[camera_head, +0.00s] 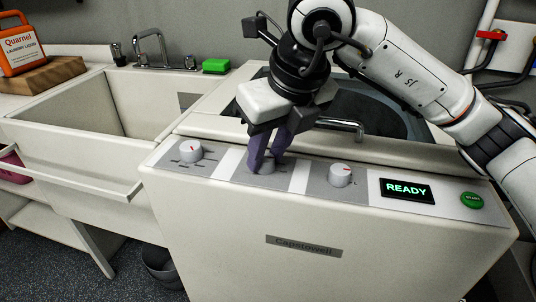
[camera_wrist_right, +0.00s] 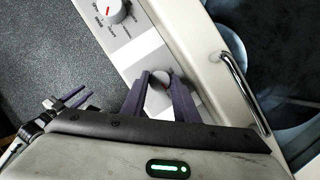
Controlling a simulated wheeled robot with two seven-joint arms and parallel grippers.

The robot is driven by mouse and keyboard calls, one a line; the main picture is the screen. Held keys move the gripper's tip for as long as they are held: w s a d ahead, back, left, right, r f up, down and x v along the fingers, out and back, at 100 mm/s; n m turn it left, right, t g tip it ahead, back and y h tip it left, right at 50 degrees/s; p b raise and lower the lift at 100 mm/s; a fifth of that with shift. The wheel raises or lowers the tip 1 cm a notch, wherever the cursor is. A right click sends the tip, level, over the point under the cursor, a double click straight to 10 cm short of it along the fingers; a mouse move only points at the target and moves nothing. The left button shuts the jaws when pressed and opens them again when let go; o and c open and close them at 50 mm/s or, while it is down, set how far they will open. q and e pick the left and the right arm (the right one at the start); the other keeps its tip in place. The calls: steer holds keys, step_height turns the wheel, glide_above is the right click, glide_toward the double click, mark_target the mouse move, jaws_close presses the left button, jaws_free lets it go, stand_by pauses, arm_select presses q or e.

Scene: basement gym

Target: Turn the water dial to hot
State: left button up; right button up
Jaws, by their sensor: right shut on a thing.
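The control panel (camera_head: 225,163) on the white washer's front has three round dials. My right gripper (camera_head: 265,165) reaches down from above and is shut on the middle dial (camera_head: 267,167). The purple fingers hide much of that dial; in the right wrist view its grey face (camera_wrist_right: 158,97) shows between the fingers (camera_wrist_right: 160,92). I cannot read the dials' labels, so I cannot tell which one is the water dial. The left dial (camera_head: 190,151) and the right dial (camera_head: 341,175) have red marks and stand free. My left gripper (camera_wrist_right: 76,98) shows only in the right wrist view, open, away from the panel.
A display (camera_head: 407,190) reads "READY" beside a green start button (camera_head: 472,200). Behind the panel is the washer's lid with a metal handle (camera_head: 341,124). A sink (camera_head: 80,105) with a faucet stands at left, with an orange detergent jug (camera_head: 20,46) on a wooden block.

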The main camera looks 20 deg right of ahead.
steer(key=shift+m, duration=0.5)
steer(key=o, duration=1.1)
steer(key=shift+c, duration=0.2)
steer(key=shift+r, duration=0.1)
steer(key=a+p+v, duration=0.1)
steer(key=v, duration=0.9)
steer(key=shift+d, duration=0.35)
steer(key=shift+s+r, duration=0.1)
